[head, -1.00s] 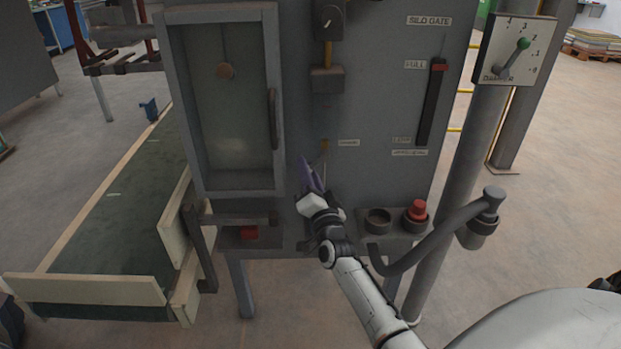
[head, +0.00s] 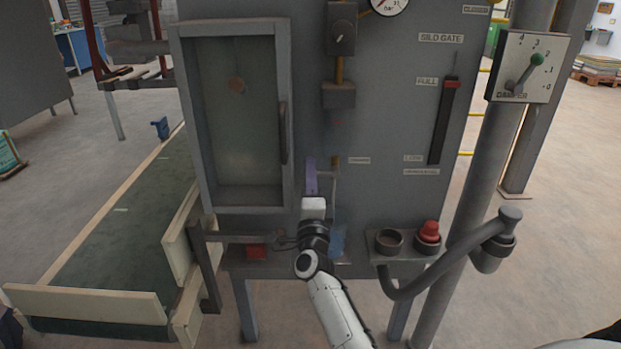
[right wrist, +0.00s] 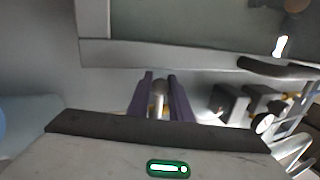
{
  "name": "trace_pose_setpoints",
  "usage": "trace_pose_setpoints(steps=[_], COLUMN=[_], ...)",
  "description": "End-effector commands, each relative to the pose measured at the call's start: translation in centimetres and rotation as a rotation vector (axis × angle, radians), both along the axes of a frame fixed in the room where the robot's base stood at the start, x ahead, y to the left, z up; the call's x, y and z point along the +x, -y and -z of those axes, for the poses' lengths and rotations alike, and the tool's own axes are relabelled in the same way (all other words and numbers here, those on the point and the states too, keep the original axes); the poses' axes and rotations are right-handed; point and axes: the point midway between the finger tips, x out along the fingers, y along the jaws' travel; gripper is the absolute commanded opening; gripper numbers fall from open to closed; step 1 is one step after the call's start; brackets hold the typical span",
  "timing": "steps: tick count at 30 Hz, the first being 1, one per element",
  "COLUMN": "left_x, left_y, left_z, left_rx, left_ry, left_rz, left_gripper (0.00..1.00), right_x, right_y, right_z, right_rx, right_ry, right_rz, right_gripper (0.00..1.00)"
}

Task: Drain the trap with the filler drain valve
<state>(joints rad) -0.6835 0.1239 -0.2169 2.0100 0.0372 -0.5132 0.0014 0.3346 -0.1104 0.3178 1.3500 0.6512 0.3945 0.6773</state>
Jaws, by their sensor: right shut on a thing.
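The filler drain valve (head: 335,161) is a small brass fitting on the grey filler front, right of the glazed door, with a thin pale lever and pipe. My right gripper (head: 311,174) has purple fingers and sits just left of the brass body. In the right wrist view, the fingers of my right gripper (right wrist: 162,92) stand on both sides of a rounded grey lever end (right wrist: 160,87), shut on it. A translucent blue patch (head: 338,241) shows below the valve, partly behind my wrist; I cannot tell whether it is water or a vessel. My left gripper is not in view.
The glazed door (head: 284,130) is close on the left. The silo gate slider (head: 445,120) and damper lever (head: 537,60) are further right. A conveyor (head: 110,240) lies left.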

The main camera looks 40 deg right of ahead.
Motion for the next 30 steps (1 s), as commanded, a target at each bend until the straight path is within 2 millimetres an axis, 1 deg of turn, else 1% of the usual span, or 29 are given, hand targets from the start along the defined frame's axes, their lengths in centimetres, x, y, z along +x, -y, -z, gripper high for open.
trace_pose_setpoints(steps=[17, 18, 21, 30], left_x=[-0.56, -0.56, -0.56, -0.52], left_y=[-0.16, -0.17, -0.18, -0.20], left_z=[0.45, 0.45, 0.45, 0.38], left_rx=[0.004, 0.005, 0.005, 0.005], left_ry=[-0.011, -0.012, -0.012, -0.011], left_rz=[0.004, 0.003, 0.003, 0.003], left_gripper=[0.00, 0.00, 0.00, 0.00], right_x=[-0.04, -0.04, -0.03, 0.00], right_y=[0.01, 0.01, 0.01, 0.00], right_z=[-0.10, -0.10, -0.11, -0.33], right_rx=[0.030, 0.030, 0.029, 0.027], right_ry=[0.020, 0.020, 0.019, 0.019], right_rz=[0.001, 0.001, 0.000, 0.000], right_gripper=[0.00, 0.22, 0.38, 0.38])
